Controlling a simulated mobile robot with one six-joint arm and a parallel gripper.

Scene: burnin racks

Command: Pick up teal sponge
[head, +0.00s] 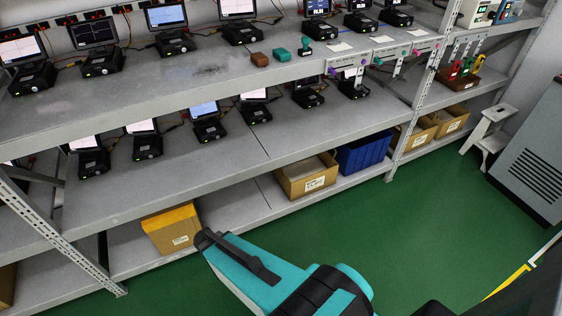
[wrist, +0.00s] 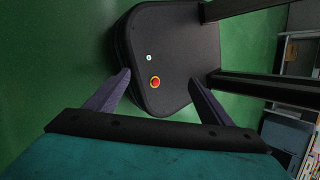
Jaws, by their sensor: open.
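A small teal block (head: 282,54), which looks like the teal sponge, lies on the upper shelf (head: 200,84) near its front edge. It sits between a brown block (head: 259,59) and a small teal-topped item with a dark base (head: 305,47). My gripper (wrist: 157,78) shows in the wrist view with its two fingers apart and nothing between them. It points down toward my own base and the green floor, away from the shelf. The sponge is not in the wrist view. My gripper's fingers cannot be made out in the head view.
Several black devices with screens (head: 172,41) stand along both upper shelves, with cables behind. Labelled holders with coloured tools (head: 392,53) hang at the shelf edge to the right. Green floor (head: 420,230) is clear.

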